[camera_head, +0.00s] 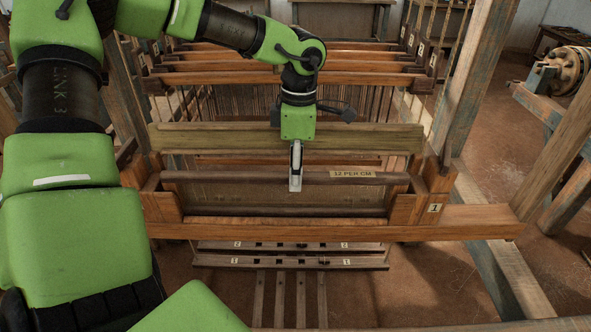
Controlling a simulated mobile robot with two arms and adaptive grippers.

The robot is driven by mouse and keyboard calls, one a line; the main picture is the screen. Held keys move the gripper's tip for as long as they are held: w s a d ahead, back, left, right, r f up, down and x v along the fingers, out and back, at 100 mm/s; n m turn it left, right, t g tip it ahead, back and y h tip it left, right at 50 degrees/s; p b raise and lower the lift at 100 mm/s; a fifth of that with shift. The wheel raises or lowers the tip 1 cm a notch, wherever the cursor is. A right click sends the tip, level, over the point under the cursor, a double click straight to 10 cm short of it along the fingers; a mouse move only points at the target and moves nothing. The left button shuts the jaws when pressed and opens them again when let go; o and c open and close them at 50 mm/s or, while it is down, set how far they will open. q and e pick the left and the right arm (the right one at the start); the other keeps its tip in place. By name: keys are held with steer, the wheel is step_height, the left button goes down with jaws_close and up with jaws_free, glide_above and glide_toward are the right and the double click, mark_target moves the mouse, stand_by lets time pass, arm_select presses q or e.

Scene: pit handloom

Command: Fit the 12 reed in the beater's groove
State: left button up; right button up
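The 12 reed (235,178), a dark-framed panel with a yellow "12 PER CM" label (352,174), stands roughly level between the end posts of the wooden beater (330,233). Its lower edge lies just above and behind the beater's bottom beam; I cannot tell whether it sits in the groove. My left gripper (296,186) points down at the middle of the reed's top bar, its fingers overlapping the bar just left of the label. The fingers show edge-on, and any far finger is hidden, so their grip is unclear. My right gripper is out of view.
An olive-brown beam (375,138) runs across just behind the reed. Several heddle-frame bars (220,66) lie farther back. Loom posts (467,85) stand at the right. Slotted bars (225,261) and treadles (280,300) sit below the beater. Bare floor (440,285) shows at lower right.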

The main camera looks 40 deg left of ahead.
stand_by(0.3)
arm_select(q)
step_height(320, 180, up, 12)
steer(key=shift+w+d, duration=0.15)
stand_by(0.4)
stand_by(0.5)
